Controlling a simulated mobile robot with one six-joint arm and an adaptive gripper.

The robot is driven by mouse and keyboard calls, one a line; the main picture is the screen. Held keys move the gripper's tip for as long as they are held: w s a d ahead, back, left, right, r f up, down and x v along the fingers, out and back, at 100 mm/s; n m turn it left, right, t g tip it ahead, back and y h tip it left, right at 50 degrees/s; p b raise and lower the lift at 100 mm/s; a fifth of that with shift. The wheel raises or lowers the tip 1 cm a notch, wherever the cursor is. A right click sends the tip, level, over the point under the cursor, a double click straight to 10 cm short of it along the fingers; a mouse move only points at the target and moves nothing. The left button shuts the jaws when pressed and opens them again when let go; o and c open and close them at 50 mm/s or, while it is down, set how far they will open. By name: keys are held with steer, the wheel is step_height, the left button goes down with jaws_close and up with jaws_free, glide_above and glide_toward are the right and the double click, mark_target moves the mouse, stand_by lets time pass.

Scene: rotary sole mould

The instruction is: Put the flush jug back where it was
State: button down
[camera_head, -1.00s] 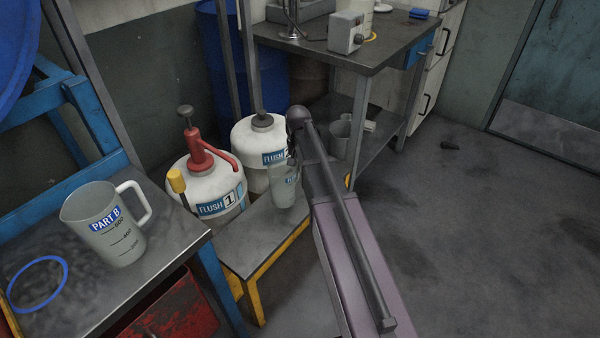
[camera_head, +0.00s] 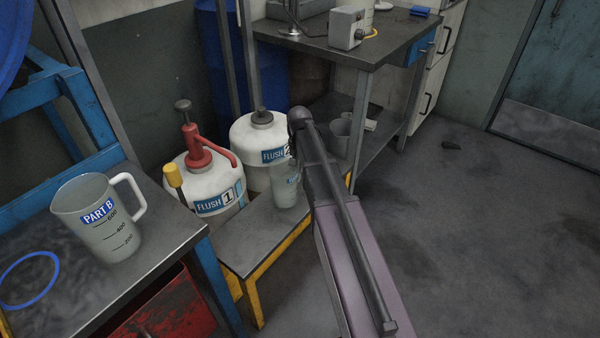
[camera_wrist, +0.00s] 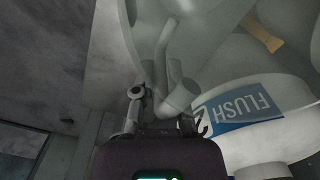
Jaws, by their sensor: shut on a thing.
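The flush jug (camera_head: 286,190) is a small translucent jug with a blue label, at the far end of a grey-topped step (camera_head: 252,238), in front of the FLUSH 2 container (camera_head: 244,137). It looks upright; whether its base touches the step I cannot tell. In the wrist view its pale handle (camera_wrist: 164,62) runs down between the fingers of my gripper (camera_wrist: 162,112), which is shut on it. In the head view my own arm hides the gripper and part of the jug.
The FLUSH 1 container (camera_head: 207,186) with its red pump stands left of the jug. A PART B jug (camera_head: 100,225) and blue ring (camera_head: 28,279) are on the left table (camera_head: 160,255). A bench (camera_head: 385,45) with a lower shelf stands behind.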

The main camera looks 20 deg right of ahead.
steer(key=shift+f, duration=0.45)
steer(key=shift+f+b, duration=0.1)
steer(key=shift+b, duration=0.2)
steer(key=c, duration=0.7)
jaws_free()
steer(key=r+p, duration=1.2)
steer(key=shift+w+d+r, duration=0.15)
steer(key=shift+w, duration=0.05)
stand_by(0.4)
steer(key=s+a+n, duration=0.1)
steer(key=s+a, duration=0.1)
steer(key=s, duration=0.5)
steer(key=s+a+n, duration=0.2)
steer(key=s, duration=0.5)
steer(key=s+a+n, duration=0.1)
steer(key=s+a, duration=0.1)
steer(key=s, duration=0.5)
steer(key=shift+n, duration=0.4)
